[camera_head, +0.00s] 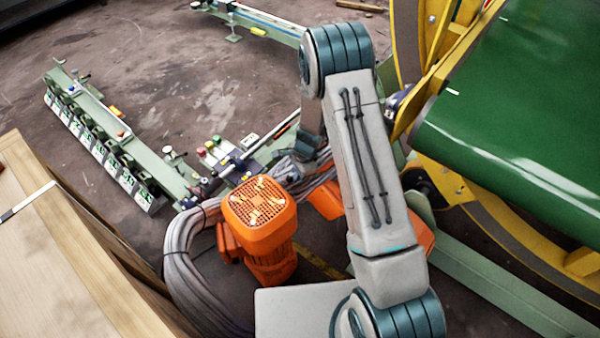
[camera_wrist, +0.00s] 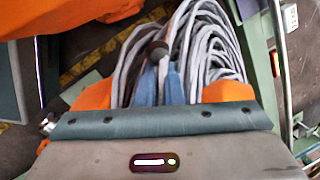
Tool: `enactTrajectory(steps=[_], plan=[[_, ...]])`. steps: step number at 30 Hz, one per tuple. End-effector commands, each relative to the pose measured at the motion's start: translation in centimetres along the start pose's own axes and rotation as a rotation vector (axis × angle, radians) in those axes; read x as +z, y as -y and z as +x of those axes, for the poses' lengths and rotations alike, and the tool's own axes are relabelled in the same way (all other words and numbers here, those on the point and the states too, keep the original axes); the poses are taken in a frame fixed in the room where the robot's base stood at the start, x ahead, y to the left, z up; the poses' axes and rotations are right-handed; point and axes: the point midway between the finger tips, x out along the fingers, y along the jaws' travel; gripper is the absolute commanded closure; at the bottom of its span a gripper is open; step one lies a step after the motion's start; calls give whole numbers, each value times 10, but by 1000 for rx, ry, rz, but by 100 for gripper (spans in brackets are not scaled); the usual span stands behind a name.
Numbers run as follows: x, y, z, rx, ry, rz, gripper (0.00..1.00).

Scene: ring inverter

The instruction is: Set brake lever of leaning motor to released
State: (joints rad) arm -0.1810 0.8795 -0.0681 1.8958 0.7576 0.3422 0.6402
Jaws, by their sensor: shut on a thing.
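An upright orange motor (camera_head: 260,212) with a perforated cap stands left of my arm in the head view. More orange housing (camera_head: 326,200) shows beside and behind my arm, mostly hidden; I take it for the leaning motor. In the wrist view, orange surfaces (camera_wrist: 230,89) show on both sides of my fingers. My gripper (camera_wrist: 159,82) has blue-grey fingers shut on the brake lever, whose dark round knob (camera_wrist: 158,49) shows at the fingertips. The rest of the lever is hidden. In the head view my arm hides the fingers.
Thick grey cable bundles (camera_head: 190,260) loop around the upright motor and pass behind the grip. A green conveyor belt (camera_head: 520,110) with a yellow frame is at right. A wooden crate (camera_head: 60,270) stands at left. Green machine rails (camera_head: 150,160) cross the floor.

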Motion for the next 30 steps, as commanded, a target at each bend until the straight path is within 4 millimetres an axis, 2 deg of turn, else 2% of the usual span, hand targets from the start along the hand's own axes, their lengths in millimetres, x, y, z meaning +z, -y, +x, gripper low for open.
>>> enactTrajectory(steps=[1, 11, 12, 14, 15, 25, 30], plan=[[12, 1, 0, 10, 27, 11, 100], [13, 2, 1, 10, 34, 28, 100], [13, 2, 1, 10, 34, 28, 81], [12, 3, 1, 9, 33, 28, 65], [11, 3, 1, 8, 31, 29, 63], [0, 2, -6, 3, 23, 42, 63], [1, 3, -32, 2, 22, 39, 63]])
